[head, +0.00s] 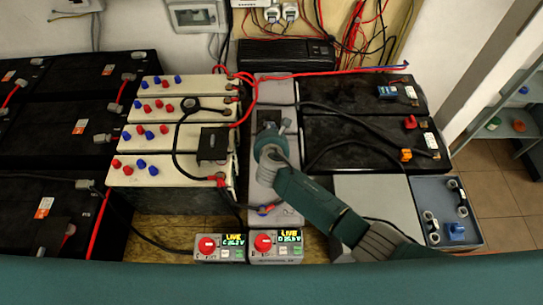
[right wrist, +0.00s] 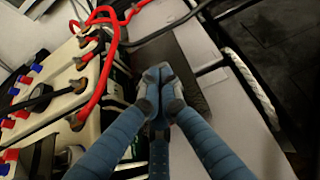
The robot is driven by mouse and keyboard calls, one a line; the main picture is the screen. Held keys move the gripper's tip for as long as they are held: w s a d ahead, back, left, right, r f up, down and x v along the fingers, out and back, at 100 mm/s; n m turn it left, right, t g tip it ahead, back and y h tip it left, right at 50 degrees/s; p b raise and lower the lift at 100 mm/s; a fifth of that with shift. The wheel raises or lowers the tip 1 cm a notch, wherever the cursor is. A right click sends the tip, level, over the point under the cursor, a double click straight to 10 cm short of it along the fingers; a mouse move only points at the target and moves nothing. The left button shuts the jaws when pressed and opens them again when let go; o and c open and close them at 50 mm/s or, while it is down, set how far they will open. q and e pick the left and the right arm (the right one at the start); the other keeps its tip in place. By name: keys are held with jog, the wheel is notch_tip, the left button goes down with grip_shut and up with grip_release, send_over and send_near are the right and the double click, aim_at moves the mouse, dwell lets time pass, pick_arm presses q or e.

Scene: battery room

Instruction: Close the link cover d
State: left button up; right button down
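I cannot read any letter that marks link cover d. A black square cover (head: 213,143) sits on the front white batteries, and its edge shows at the lower left of the right wrist view (right wrist: 36,160). My right gripper (head: 269,128) is right of it, over the grey strip (head: 263,180) between the battery groups. In the right wrist view its fingertips (right wrist: 160,80) meet, with nothing visible held between them. A dark panel (right wrist: 188,62) lies just beyond the fingertips; whether they touch it I cannot tell. My left gripper is out of view.
White batteries (head: 178,175) with red and blue caps stand left of the gripper. Black batteries (head: 350,125) stand right. Red cables (head: 250,95) arch nearby. Two meters (head: 275,243) reading LIVE stand in front. A blue-grey tray (head: 443,185) is at the right.

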jog(key=v, duration=1.1)
jog(key=shift+s, duration=0.15)
